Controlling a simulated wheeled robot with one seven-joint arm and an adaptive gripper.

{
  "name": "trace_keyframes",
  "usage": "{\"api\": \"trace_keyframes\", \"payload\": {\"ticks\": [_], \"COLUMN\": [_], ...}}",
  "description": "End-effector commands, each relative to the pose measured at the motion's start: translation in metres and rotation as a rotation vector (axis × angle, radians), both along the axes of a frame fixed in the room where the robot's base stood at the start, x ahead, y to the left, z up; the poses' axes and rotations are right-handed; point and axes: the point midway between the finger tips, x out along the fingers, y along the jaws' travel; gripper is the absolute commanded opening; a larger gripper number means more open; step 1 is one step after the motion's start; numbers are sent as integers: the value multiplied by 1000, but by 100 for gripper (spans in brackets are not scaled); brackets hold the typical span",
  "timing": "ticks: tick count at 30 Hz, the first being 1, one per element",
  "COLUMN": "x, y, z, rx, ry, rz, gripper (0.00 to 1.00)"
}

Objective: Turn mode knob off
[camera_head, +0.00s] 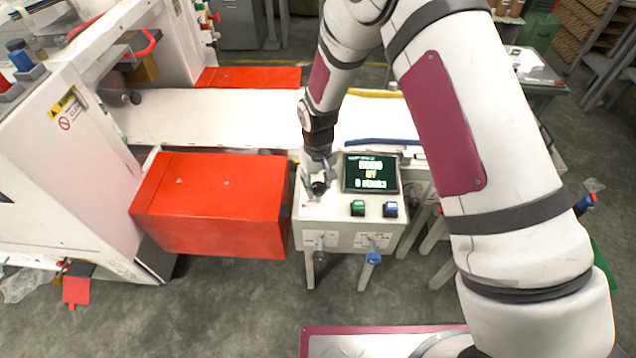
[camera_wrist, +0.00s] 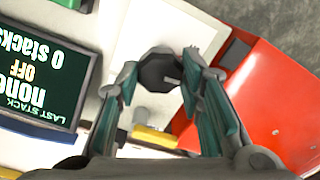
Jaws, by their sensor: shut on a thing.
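The mode knob (camera_wrist: 157,72), dark and many-sided with a small light mark on its face, sits on the white top of the control box (camera_head: 345,209). My gripper (camera_wrist: 162,66) has its two fingers on opposite sides of the knob, shut on it. The display screen (camera_head: 370,173) is right of the gripper. In the wrist view the screen (camera_wrist: 38,70) appears upside down and reads "none", "OFF" and "0 stacks".
A green button (camera_head: 358,208) and a blue button (camera_head: 390,209) sit below the screen. A red box-shaped cover (camera_head: 212,205) stands close to the left of the control box. A white conveyor bed (camera_head: 220,117) runs behind. Grey floor is open in front.

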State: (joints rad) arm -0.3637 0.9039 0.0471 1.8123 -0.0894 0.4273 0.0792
Motion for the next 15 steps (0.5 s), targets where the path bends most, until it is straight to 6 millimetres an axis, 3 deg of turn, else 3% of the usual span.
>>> {"api": "trace_keyframes", "payload": {"ticks": [15], "x": [0], "y": [1], "z": [0], "rx": [1], "ry": [0], "rz": [60], "gripper": [7]}}
